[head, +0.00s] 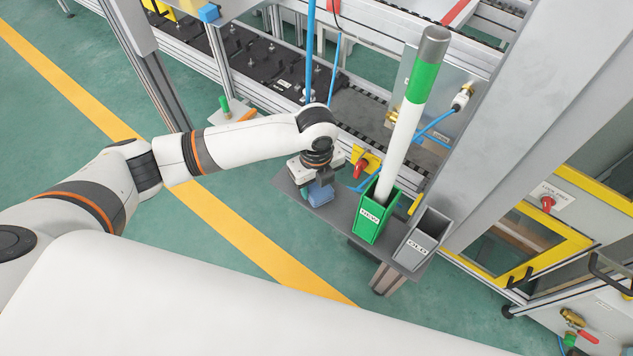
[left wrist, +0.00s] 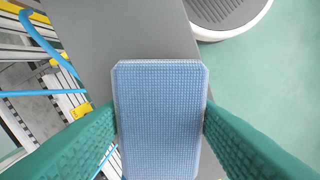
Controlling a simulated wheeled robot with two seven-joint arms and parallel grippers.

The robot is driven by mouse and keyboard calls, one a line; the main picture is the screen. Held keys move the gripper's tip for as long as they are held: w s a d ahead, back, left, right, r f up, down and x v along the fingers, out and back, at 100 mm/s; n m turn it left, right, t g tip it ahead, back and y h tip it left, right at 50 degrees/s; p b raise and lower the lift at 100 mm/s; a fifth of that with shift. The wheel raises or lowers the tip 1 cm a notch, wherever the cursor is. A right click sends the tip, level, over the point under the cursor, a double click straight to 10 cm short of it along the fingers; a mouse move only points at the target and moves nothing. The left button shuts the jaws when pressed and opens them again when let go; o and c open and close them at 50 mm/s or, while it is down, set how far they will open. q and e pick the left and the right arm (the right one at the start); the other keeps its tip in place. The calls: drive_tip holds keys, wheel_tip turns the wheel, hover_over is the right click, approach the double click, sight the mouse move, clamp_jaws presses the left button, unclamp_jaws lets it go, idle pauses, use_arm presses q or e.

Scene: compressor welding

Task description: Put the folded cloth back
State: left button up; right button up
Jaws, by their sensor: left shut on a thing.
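The folded cloth (head: 320,193) is a blue, textured pad. In the left wrist view the cloth (left wrist: 160,115) fills the lower middle, between two green ribbed fingers. My left gripper (head: 316,180) points down over the left part of a narrow grey shelf and is shut on the cloth. The grey shelf surface (left wrist: 125,30) shows behind the cloth. I cannot tell whether the cloth touches the shelf. My right gripper is not in either view.
A green bin (head: 371,222) marked NEW holds a tall white and green tube (head: 410,120). A grey bin (head: 423,240) marked OLD stands beside it on the shelf (head: 345,212). A conveyor frame with blue hoses lies behind. A grey post (head: 530,110) stands at right.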

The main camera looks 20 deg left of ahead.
use_arm(q)
drive_tip(key=o, duration=0.9)
drive_tip(key=shift+r, duration=0.25)
wheel_tip(320, 180, up, 12)
drive_tip(key=shift+f+p, duration=0.25)
drive_tip(key=shift+p, duration=0.2)
